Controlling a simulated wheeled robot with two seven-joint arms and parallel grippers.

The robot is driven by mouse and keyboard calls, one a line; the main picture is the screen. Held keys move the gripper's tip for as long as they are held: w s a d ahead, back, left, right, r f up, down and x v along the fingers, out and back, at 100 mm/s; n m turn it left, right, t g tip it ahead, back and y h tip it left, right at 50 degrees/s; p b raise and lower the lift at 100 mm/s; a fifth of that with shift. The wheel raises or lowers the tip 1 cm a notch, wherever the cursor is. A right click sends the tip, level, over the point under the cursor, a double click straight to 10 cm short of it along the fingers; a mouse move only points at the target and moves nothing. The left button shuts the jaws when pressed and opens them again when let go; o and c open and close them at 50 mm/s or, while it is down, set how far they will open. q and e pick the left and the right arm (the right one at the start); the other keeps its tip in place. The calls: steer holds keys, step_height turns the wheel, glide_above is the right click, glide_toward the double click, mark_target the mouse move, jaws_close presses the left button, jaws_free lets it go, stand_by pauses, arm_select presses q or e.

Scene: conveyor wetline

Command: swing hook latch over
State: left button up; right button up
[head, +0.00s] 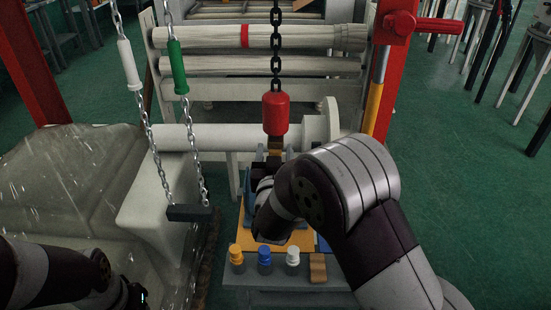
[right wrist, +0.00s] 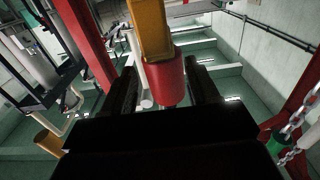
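A red cylinder (head: 275,113) hangs from a dark chain (head: 277,45), with a brown-orange block (head: 275,150) below it. In the right wrist view the red cylinder (right wrist: 165,80) and the orange block (right wrist: 152,28) show between my two dark fingers. My right gripper (right wrist: 165,72) is open, with gaps beside the cylinder; contact cannot be made out. In the head view my right arm hides most of that gripper and what lies beneath it. No hook latch can be clearly told apart. My left gripper (head: 133,296) is dark and partly cut off at the lower left.
A bench holds yellow (head: 236,254), blue (head: 264,255) and white (head: 292,256) knobs and a wooden block (head: 318,268). A dark bar (head: 189,213) hangs on two chains at left. A red post with a red handle (head: 400,25) stands right.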

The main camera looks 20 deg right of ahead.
steer(key=shift+s, duration=0.1)
steer(key=v, duration=0.7)
steer(key=shift+f, duration=0.1)
